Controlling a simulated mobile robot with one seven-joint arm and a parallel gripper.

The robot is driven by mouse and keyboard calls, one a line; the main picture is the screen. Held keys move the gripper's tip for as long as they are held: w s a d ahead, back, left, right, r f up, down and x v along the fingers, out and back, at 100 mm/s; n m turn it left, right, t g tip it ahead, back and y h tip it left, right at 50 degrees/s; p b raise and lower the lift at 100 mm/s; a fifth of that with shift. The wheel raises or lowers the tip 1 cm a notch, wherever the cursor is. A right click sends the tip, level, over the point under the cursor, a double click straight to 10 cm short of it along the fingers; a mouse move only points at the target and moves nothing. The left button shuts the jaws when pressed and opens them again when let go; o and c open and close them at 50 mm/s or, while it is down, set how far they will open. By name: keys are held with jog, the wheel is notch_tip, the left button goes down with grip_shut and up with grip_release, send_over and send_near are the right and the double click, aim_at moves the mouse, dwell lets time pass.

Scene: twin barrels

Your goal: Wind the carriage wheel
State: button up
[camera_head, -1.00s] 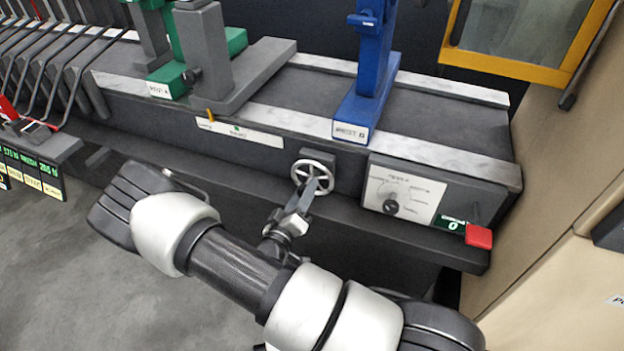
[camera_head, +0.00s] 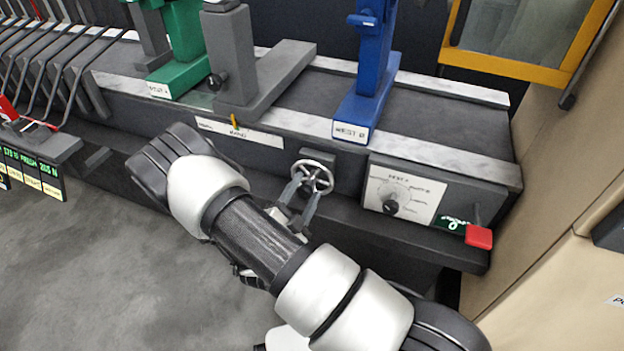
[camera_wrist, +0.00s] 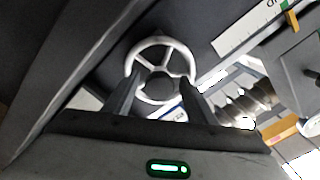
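The carriage wheel (camera_head: 313,177) is a small light handwheel with spokes on the front of the dark bench. My gripper (camera_head: 300,203) is at the wheel with its two fingers spread. In the wrist view, the fingers of my gripper (camera_wrist: 158,92) reach to either side of the wheel's lower rim (camera_wrist: 158,40); whether they touch it I cannot tell. The grey carriage (camera_head: 283,78) with its upright post stands on the bed left of the wheel, an orange pointer (camera_head: 234,121) at its front over a white scale strip (camera_head: 255,137).
A green rest (camera_head: 185,73) stands left of the carriage, and a blue rest (camera_head: 365,105) stands to its right. A dial panel (camera_head: 402,195) and a red lever (camera_head: 479,237) are right of the wheel. Black rods (camera_head: 60,60) line the left.

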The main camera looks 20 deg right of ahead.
jog(key=shift+s+a, duration=0.1)
jog(key=v, duration=0.6)
jog(key=shift+s+a+b, duration=0.25)
jog(key=shift+s+b, duration=0.05)
jog(key=shift+b, duration=0.05)
dwell(0.4)
